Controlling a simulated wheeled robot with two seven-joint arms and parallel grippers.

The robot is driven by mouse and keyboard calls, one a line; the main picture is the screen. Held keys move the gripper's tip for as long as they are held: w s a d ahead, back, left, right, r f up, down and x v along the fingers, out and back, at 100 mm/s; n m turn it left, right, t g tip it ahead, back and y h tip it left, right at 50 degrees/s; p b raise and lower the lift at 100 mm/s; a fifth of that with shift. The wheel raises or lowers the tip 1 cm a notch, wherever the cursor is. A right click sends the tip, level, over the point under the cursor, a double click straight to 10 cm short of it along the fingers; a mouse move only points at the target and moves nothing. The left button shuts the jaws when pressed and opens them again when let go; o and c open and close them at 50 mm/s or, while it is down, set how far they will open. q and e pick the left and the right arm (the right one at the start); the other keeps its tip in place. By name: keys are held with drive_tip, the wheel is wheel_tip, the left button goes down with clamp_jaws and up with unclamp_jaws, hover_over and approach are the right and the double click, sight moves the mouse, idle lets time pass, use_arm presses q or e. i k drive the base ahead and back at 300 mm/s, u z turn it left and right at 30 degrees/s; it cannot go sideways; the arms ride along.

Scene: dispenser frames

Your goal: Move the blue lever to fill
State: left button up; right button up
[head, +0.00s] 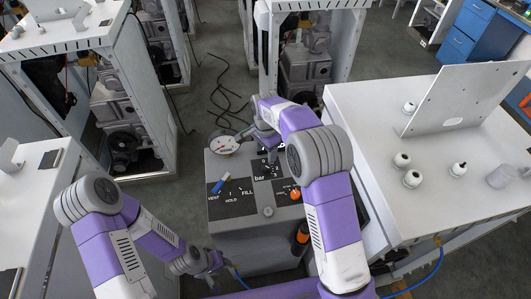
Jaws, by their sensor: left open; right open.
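The blue lever (221,184) sits on the black label plate on top of a grey dispenser box (240,160). The plate reads VENT, HOLD and FILL from left to right. The lever is at the left part of the plate, above VENT, and well left of FILL. My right gripper (243,138) is open over the far part of the box, beside the round gauge and apart from the lever. My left gripper (216,272) is open and low in front of the box, nearer to me than the lever. Nothing shows in either gripper.
A white table (450,205) with small white parts is at right, another white table (30,210) at left.

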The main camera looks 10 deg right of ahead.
sight(227, 177)
drive_tip(key=k, duration=1)
